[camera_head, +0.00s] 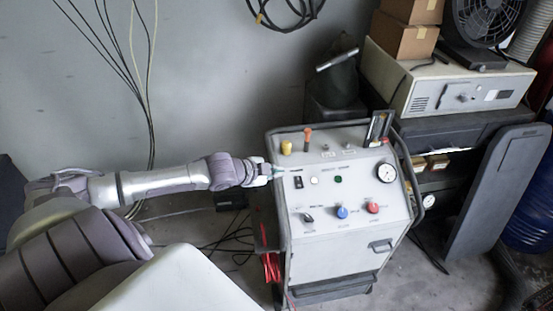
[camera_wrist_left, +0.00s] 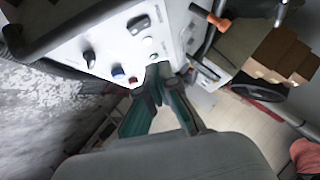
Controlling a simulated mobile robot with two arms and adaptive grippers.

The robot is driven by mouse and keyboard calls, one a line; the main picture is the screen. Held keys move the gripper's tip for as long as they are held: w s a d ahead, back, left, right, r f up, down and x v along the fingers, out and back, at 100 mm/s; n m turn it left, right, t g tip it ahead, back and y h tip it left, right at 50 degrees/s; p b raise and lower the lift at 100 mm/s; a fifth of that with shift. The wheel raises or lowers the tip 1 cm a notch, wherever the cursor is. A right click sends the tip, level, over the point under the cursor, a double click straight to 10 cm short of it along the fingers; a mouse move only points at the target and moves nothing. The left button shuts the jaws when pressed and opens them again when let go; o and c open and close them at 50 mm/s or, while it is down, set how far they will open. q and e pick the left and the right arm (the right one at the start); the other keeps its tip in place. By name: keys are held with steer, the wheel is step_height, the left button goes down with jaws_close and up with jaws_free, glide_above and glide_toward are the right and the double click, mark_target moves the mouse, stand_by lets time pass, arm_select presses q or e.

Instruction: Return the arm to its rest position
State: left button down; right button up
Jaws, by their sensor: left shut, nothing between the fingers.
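My left arm reaches in from the left in the head view. Its gripper (camera_head: 276,172) is at the left edge of the white control panel (camera_head: 330,190), close to a black rocker switch (camera_head: 298,182). Whether it touches the panel I cannot tell. In the left wrist view the two fingers (camera_wrist_left: 160,72) meet at their tips, with nothing between them, in front of the panel face (camera_wrist_left: 115,50). My right gripper is in neither view.
The panel cart carries a gauge (camera_head: 387,172), a blue knob (camera_head: 342,212), a red knob (camera_head: 373,207) and upright orange and yellow handles. A beige device (camera_head: 450,90) and a fan (camera_head: 487,20) stand at the right. Cables hang on the wall and lie on the floor.

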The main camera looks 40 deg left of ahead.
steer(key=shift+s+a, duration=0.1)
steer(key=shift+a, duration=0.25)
arm_select(q)
steer(key=s+d+f+n+g, duration=0.2)
steer(key=s+d+f, duration=0.2)
steer(key=s+d, duration=0.25)
steer(key=s+d+f+n+g, duration=0.1)
steer(key=s+d+f, duration=0.2)
steer(key=s+d, duration=0.3)
steer(key=s+d+r+n+g+y, duration=0.15)
steer(key=s+d+n+g, duration=0.35)
steer(key=s, duration=0.8)
step_height(320, 180, down, 32)
steer(key=s+d+n+b, duration=0.1)
steer(key=s+b, duration=0.1)
steer(key=b, duration=0.3)
steer(key=s+a+f+g+b, duration=0.1)
steer(key=s+f+b, duration=0.1)
steer(key=s+f, duration=0.6)
steer(key=s+a+f+b, duration=0.1)
steer(key=s+f+b, duration=0.1)
steer(key=s+f, duration=0.6)
step_height(320, 180, down, 3)
steer(key=shift+a+g, duration=0.3)
steer(key=shift+g, duration=0.1)
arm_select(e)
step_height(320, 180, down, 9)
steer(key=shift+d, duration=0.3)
